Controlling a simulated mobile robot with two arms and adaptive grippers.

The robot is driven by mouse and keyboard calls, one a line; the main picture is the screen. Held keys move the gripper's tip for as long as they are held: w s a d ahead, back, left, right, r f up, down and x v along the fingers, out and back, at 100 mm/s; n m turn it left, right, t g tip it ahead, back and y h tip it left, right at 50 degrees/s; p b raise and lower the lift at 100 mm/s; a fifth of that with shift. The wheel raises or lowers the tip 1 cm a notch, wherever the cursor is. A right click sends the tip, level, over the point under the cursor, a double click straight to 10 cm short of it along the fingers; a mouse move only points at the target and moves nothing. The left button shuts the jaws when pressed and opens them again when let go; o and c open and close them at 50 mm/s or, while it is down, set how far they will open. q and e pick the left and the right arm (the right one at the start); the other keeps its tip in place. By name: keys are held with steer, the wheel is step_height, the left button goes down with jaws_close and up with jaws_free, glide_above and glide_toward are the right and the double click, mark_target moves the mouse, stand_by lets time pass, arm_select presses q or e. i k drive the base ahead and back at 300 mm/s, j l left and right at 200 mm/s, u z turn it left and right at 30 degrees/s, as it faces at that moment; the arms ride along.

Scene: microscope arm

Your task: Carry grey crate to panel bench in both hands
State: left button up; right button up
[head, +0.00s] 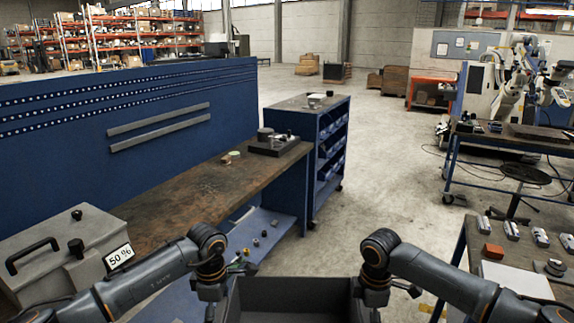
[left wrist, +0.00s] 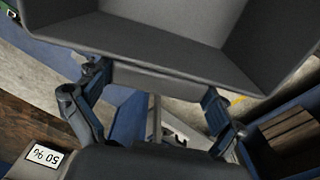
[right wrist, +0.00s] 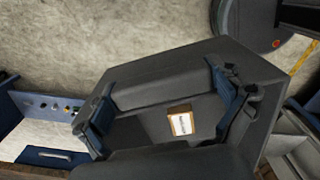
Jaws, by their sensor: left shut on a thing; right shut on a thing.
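The grey crate (head: 290,298) is at the bottom centre of the head view, with its near part cut off by the frame edge. My left gripper (head: 210,290) is shut on the crate's left side; the left wrist view shows its fingers at either end of a grey bar on the crate (left wrist: 185,45). My right gripper (head: 374,290) is shut on the right side; its fingers flank a similar bar in the right wrist view (right wrist: 165,88). A small labelled block (right wrist: 181,122) appears to lie inside the crate. The panel bench (head: 165,200) has a brown top and blue perforated back panel (head: 120,105).
A grey case with a 50 % label (head: 70,245) stands on the bench's near end. A dark device (head: 278,143) sits at its far end, beside a blue bin cart (head: 310,125). The bench middle is clear. Another table (head: 510,275) stands at right.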

mark_target(212, 188)
steer(key=i+z, duration=0.3)
steer(key=i, duration=0.25)
steer(key=i+z, duration=0.25)
steer(key=i, duration=1.4)
steer(key=i+u, duration=0.1)
steer(key=u, duration=0.95)
steer(key=i+j, duration=0.35)
steer(key=j, duration=0.2)
steer(key=i+j+u, duration=0.1)
steer(key=i+j, duration=0.2)
steer(key=j, duration=0.25)
steer(key=i+j, duration=0.35)
steer(key=j, duration=0.15)
